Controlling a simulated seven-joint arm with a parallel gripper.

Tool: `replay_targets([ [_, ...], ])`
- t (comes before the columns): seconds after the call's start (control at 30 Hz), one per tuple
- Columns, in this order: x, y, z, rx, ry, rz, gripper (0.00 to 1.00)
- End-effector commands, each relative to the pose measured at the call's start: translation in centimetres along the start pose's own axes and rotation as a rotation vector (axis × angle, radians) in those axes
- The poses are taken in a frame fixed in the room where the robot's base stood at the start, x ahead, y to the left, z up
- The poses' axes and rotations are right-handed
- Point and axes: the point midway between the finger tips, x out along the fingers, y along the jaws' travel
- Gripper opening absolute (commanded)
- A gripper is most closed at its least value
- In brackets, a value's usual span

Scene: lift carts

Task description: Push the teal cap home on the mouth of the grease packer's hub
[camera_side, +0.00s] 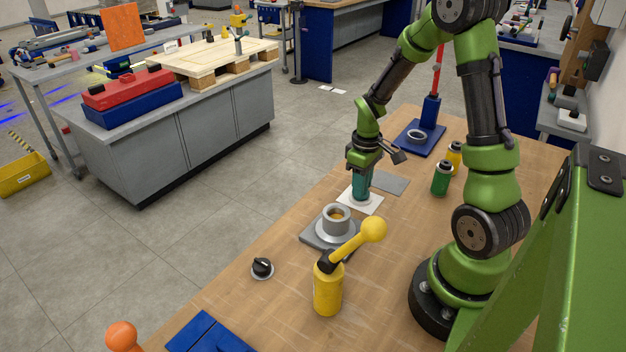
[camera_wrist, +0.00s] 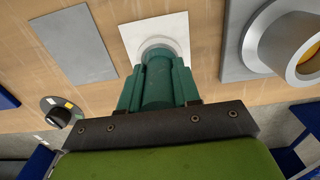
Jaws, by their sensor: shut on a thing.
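The teal cap (camera_wrist: 157,88) is between the fingers of my gripper (camera_side: 361,183), which is shut on it. In the wrist view the teal fingers of my gripper (camera_wrist: 157,97) stand on either side of it. The cap is over a white square pad (camera_side: 370,207); I cannot tell whether it touches the pad. The grey flanged hub (camera_side: 336,226) stands upright on a grey plate, its mouth open upward with amber stuff inside. It shows at the top right of the wrist view (camera_wrist: 273,40), apart from my gripper.
A flat grey plate (camera_side: 392,182) lies beside the white pad. A yellow bottle with a ball-ended lever (camera_side: 328,290) stands close in front of the hub. A black knob (camera_side: 262,267) is nearby. Green (camera_side: 440,181) and yellow bottles and a blue stand (camera_side: 432,145) are behind.

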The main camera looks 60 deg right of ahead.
Motion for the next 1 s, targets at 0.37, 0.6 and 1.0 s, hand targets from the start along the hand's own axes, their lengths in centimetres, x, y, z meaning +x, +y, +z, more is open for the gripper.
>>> replay_targets([
  [0.37,-7.2,0.0,-0.1,-0.002,0.007,0.004,0.00],
  [0.6,-10.5,-2.6,-1.2,-0.087,0.006,0.003,0.00],
  [1.0,-13.7,-13.7,0.3,-0.490,0.003,0.003,0.00],
])
